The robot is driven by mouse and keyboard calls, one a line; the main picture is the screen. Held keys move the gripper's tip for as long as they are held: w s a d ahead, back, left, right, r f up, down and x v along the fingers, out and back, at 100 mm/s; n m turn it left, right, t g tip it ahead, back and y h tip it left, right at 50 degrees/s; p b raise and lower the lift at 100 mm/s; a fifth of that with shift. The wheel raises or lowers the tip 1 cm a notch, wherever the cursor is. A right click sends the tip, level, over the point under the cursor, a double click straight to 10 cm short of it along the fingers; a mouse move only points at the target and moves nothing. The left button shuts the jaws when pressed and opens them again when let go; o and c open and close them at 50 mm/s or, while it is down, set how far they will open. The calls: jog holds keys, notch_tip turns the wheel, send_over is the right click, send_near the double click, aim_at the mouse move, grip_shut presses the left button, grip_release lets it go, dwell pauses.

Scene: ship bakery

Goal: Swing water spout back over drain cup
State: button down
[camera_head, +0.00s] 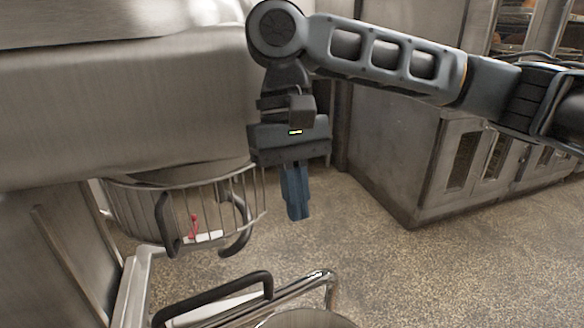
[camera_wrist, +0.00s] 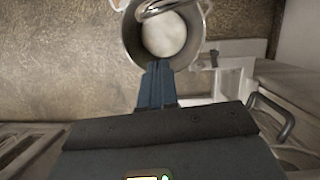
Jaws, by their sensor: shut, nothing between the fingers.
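My gripper (camera_head: 298,214) hangs in the air, fingers pointing down and shut with nothing between them. In the wrist view its blue fingertips (camera_wrist: 158,66) appear against the near rim of a round metal bowl; contact cannot be told. The water spout seems to be the shiny bent metal tube (camera_head: 318,277) low in the head view, below and apart from my gripper. Its bent end (camera_wrist: 156,9) shows above the bowl at the top of the wrist view. I cannot make out a separate drain cup in either view.
The metal bowl (camera_wrist: 129,32) holds pale contents. A large steel mixer-like body (camera_head: 120,110) with a wire guard (camera_head: 130,205) stands left of my gripper. Black handles (camera_head: 262,281) stick out below it. Steel cabinets (camera_head: 400,150) stand right, with open speckled floor (camera_head: 370,265) between.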

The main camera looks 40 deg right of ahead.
jog(key=shift+s+a+f, duration=0.2)
jog(key=shift+s+f, duration=0.35)
jog(key=shift+s, duration=0.25)
jog(key=shift+s+a+f, duration=0.15)
jog(key=shift+s+f, duration=0.4)
jog(key=shift+s, duration=0.2)
jog(key=shift+s+a+f, duration=0.2)
jog(key=shift+s+f, duration=0.35)
jog(key=shift+s, duration=0.25)
